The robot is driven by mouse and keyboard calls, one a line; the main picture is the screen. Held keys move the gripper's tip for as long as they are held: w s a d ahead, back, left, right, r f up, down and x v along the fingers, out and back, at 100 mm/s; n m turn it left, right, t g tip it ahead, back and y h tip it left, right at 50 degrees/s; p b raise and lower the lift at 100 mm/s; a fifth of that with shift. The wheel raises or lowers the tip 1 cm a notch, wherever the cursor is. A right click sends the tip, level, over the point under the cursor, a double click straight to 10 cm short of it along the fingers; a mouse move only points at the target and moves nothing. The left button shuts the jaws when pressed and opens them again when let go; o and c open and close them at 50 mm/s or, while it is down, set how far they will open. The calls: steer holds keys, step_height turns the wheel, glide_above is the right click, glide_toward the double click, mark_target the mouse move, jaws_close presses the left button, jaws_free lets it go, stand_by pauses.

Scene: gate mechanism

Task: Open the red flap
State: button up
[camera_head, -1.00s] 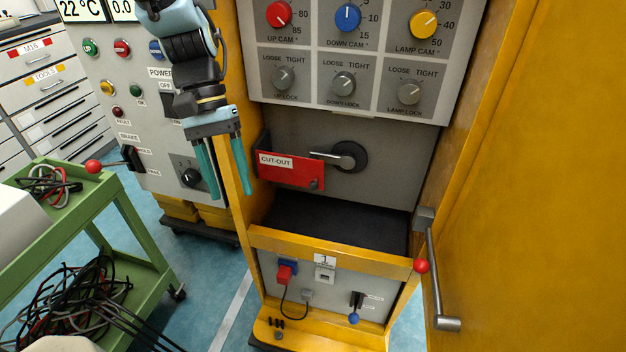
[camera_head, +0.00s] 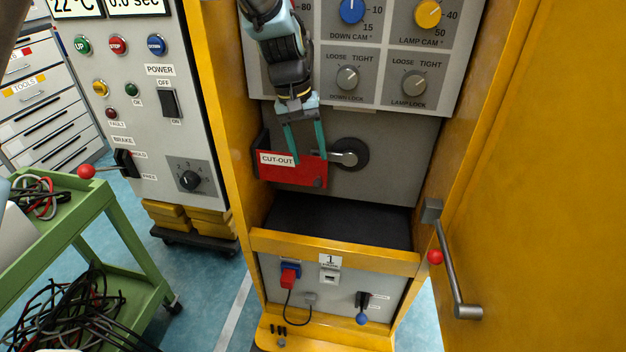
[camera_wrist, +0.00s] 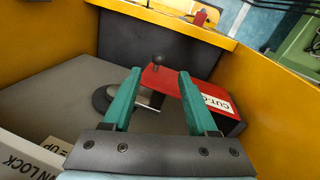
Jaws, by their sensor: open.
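The red flap (camera_head: 292,174), labelled CUT-OUT, is mounted low on the grey panel inside the yellow cabinet. A small dark knob (camera_head: 318,182) sits at its lower right corner. My gripper (camera_head: 307,152) is open, its two teal fingers pointing down in front of the flap's upper edge. In the wrist view the red flap (camera_wrist: 180,84) lies beyond and between the fingers (camera_wrist: 158,80), and its dark knob (camera_wrist: 158,60) stands up past them. Nothing is between the fingers; whether they touch the flap I cannot tell.
A grey rotary handle (camera_head: 349,154) on a dark disc is just right of the flap, its lever reaching toward it. The yellow cabinet door (camera_head: 530,170) stands at the right with a metal handle (camera_head: 455,270). A dark shelf (camera_head: 340,220) lies below with free room.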

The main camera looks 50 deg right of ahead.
mark_target(316, 180)
steer(key=shift+s+d+f+p, duration=0.2)
steer(key=shift+f+p, duration=0.15)
steer(key=shift+f, duration=0.85)
steer(key=shift+s+d+f+p, duration=0.2)
steer(key=shift+f+p, duration=0.1)
steer(key=shift+f, duration=0.95)
steer(key=shift+s+d+f+p, duration=0.2)
steer(key=shift+f+p, duration=0.15)
steer(key=shift+f, duration=0.85)
steer(key=shift+w, duration=0.1)
jaws_close()
